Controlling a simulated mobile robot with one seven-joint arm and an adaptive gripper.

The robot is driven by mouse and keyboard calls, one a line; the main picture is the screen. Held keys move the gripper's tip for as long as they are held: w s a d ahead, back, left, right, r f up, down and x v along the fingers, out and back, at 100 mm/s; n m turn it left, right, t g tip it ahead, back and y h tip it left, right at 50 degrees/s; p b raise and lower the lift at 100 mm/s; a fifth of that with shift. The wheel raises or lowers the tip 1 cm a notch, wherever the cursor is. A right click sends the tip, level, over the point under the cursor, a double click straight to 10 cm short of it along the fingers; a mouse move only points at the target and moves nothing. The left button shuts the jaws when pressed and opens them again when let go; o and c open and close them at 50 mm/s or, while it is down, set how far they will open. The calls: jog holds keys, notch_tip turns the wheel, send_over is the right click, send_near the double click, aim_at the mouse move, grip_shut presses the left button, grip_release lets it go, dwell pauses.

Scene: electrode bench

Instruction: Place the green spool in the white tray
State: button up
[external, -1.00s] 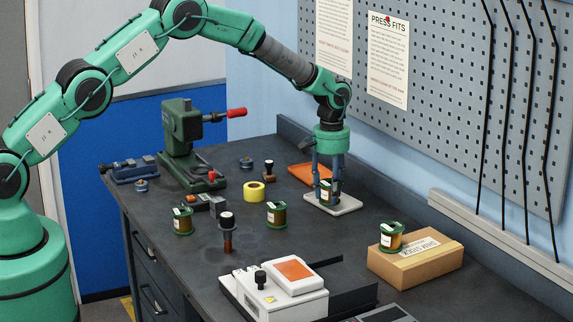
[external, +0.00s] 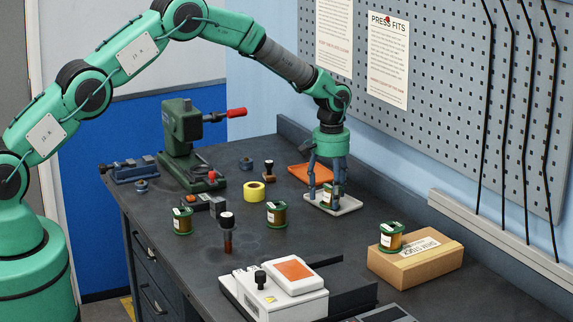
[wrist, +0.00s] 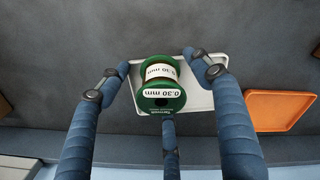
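The green spool (external: 328,197), with copper windings and white "0.30 mm" labels, is at the white tray (external: 348,206). In the wrist view the spool (wrist: 163,98) lies over the tray (wrist: 204,101) between my fingers, one green flange facing the camera. It appears to rest in the tray; fingers partly hide it in the external view. My gripper (external: 326,194) is lowered around it. In the wrist view my gripper (wrist: 155,78) has its two upper fingers spread, with gaps to the spool. The third finger is below the spool, and its contact is unclear.
An orange tray (external: 298,172) lies just behind the white one. Similar green spools stand on the bench (external: 277,216), near the press (external: 182,222) and on a cardboard box (external: 391,238). A yellow tape roll (external: 254,192) and dark-topped stamp (external: 227,232) stand left.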

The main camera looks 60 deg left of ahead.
aim_at(329, 186)
notch_tip(329, 186, up, 13)
jog(key=p, duration=0.1)
dwell(0.6)
jog(key=shift+r, duration=0.1)
dwell(0.5)
